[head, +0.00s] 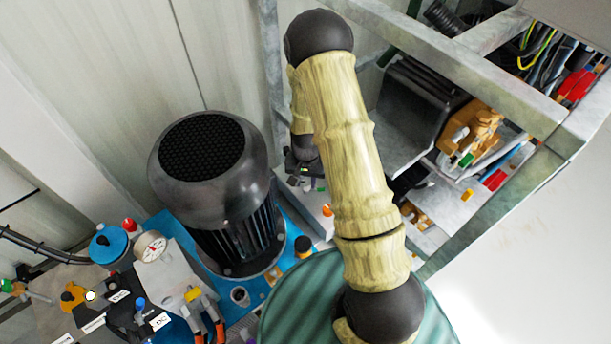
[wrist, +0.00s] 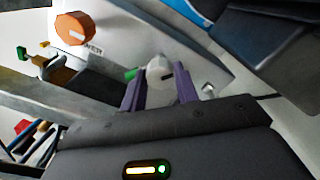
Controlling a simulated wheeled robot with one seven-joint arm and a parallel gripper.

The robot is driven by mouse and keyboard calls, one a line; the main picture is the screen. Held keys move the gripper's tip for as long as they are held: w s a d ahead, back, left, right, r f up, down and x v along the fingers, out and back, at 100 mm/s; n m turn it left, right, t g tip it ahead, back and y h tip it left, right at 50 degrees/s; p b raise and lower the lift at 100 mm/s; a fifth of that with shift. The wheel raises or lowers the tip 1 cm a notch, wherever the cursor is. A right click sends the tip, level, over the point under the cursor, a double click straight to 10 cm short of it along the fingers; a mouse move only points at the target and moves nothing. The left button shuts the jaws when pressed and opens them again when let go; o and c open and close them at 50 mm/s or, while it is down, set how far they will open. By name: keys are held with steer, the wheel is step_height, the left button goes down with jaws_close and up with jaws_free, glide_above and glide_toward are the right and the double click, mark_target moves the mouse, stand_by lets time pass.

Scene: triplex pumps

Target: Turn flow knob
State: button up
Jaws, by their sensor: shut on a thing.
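The flow knob, a pale round knob with a dark mark (wrist: 160,73), sits on a light panel in the wrist view. My gripper (wrist: 160,88) has its two purple fingers on either side of it, shut on it. The fingers partly cover the knob's lower sides. In the head view my dark gripper body (head: 303,168) shows beside my arm, above the light panel box. The knob itself cannot be made out there.
An orange knob (wrist: 75,28) with partly readable lettering is on the same panel; it also shows in the head view (head: 327,210). A black motor (head: 215,180) stands left of my arm. Metal frame beams (head: 480,75) and an orange valve part (head: 475,130) are at the right.

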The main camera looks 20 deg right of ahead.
mark_target(306, 182)
steer(key=m+p, duration=0.3)
steer(key=m, duration=0.2)
steer(key=shift+w+r+m, duration=0.1)
steer(key=shift+r+m, duration=0.05)
steer(key=shift+m, duration=0.25)
steer(key=shift+d+m+p, duration=0.1)
steer(key=shift+m+p, duration=1)
steer(key=shift+m, duration=0.8)
steer(key=o, duration=1)
steer(key=shift+c, duration=0.2)
step_height(306, 182, up, 17)
steer(key=p, duration=0.3)
steer(key=shift+p, duration=0.4)
